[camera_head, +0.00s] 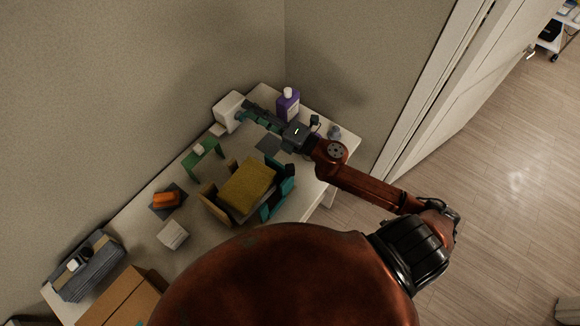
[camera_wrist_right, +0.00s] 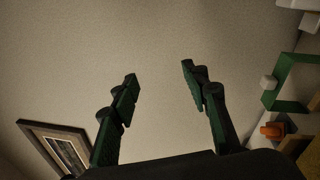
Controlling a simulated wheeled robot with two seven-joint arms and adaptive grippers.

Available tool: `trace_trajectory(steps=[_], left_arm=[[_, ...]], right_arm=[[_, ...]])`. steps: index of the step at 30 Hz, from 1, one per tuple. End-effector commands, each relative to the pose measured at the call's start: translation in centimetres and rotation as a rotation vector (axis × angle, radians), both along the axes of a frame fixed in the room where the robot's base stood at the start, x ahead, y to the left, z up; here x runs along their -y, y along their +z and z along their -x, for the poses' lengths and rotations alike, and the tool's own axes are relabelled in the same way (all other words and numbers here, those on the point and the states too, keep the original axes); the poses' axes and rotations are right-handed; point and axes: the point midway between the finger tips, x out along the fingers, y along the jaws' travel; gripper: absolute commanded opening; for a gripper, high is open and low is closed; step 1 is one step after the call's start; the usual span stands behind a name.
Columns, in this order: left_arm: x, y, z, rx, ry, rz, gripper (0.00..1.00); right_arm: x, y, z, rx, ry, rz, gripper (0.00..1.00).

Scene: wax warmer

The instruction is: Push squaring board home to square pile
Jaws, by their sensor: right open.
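A yellow pile (camera_head: 247,188) of cloth-like sheets lies in a wooden holder (camera_head: 213,203) on the white table. A teal board (camera_head: 277,199) with a dark knob stands against or close to the holder's right side; I take it for the squaring board. I cannot tell whether it touches the pile. My right gripper (camera_head: 247,112) reaches over the back of the table, beside a white box and well behind the pile. In the right wrist view its two fingers (camera_wrist_right: 160,78) are spread, with only wall between them. My left gripper is not in view.
A white box (camera_head: 228,112) and a purple bottle (camera_head: 288,104) stand at the back. A green stand (camera_head: 203,158), an orange item (camera_head: 166,199) on a dark mat and a white block (camera_head: 173,235) lie left of the holder. A grey basket (camera_head: 88,265) and cardboard box (camera_head: 122,297) fill the near left.

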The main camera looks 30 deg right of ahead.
Motion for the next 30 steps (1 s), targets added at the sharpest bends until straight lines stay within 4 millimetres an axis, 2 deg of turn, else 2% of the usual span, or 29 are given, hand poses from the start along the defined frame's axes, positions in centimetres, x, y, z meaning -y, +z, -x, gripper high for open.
trace_trajectory(steps=[1, 3, 5, 7, 8, 10, 12, 15, 19, 21, 23, 30], left_arm=[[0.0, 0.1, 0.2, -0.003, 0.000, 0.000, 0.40], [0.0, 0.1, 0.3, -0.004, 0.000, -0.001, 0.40], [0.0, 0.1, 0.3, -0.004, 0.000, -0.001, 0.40], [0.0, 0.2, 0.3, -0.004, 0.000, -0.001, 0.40], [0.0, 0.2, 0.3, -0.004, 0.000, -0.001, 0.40], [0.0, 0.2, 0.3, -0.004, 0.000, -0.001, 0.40], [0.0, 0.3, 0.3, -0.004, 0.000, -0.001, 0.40], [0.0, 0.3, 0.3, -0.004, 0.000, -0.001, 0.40], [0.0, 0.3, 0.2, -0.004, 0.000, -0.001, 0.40], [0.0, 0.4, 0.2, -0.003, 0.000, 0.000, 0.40], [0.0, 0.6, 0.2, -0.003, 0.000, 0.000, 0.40], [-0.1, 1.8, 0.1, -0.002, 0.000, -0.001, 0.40]], right_arm=[[-2.7, 0.4, 0.7, 0.078, 0.118, 0.163, 0.42], [-6.0, -0.5, 2.6, 0.175, 0.289, 0.396, 0.42], [-7.7, -2.5, 4.3, 0.241, 0.435, 0.598, 0.42], [-7.9, -5.8, 6.1, 0.292, 0.598, 0.836, 0.42], [-7.4, -7.3, 6.8, 0.305, 0.666, 0.935, 0.42], [-5.0, -10.6, 8.1, 0.312, 0.809, 1.151, 0.42], [-1.7, -13.2, 8.9, 0.294, 0.932, 1.334, 0.42], [3.3, -15.5, 9.7, 0.244, 1.066, 1.532, 0.42], [7.8, -16.6, 10.1, 0.181, 1.167, 1.676, 0.42], [8.9, -16.9, 10.3, 0.162, 1.193, 1.709, 0.42], [9.2, -17.3, 10.3, 0.154, 1.203, 1.719, 0.42], [7.9, -20.4, 9.9, 0.154, 1.205, 1.715, 0.42]])
